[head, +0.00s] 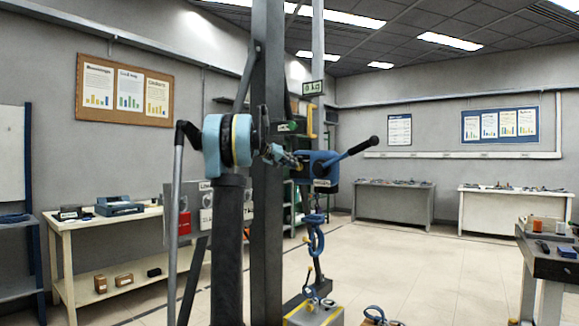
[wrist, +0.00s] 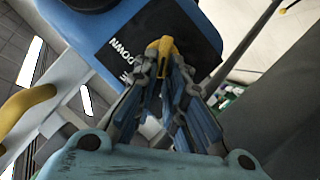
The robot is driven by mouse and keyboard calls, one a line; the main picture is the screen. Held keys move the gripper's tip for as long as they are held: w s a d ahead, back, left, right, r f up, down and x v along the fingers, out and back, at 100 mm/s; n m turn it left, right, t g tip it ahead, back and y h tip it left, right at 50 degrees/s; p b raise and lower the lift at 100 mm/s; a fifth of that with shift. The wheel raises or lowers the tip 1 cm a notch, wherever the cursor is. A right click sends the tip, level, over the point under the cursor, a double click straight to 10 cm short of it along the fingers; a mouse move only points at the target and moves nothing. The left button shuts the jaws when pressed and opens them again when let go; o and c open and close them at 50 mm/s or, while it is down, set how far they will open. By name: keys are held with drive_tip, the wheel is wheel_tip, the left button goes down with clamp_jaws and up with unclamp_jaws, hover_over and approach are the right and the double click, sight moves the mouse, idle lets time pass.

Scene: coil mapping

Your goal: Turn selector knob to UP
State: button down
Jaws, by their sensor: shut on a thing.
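The yellow selector knob (wrist: 163,47) sits on a black label plate (wrist: 138,32) on the blue hoist body (wrist: 203,20) in the wrist view. The word DOWN reads upside down to the left of the knob. Another label below it is mostly hidden by a finger. My gripper (wrist: 160,68) is shut on the knob, with a finger on each side. In the head view my gripper (head: 291,161) reaches the left side of the blue hoist body (head: 322,170). The knob is too small to make out there.
A lever with a black grip (head: 362,146) sticks out to the hoist's right. A chain with blue hooks (head: 315,235) hangs below. A grey column (head: 268,220) stands close beside my arm.

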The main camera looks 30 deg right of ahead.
drive_tip(key=shift+w+f+n, duration=0.15)
drive_tip(key=shift+n, duration=0.25)
drive_tip(key=c, duration=1.7)
unclamp_jaws()
drive_tip(key=shift+o, duration=0.2)
drive_tip(key=v, duration=1.2)
drive_tip(key=shift+w+f, duration=0.2)
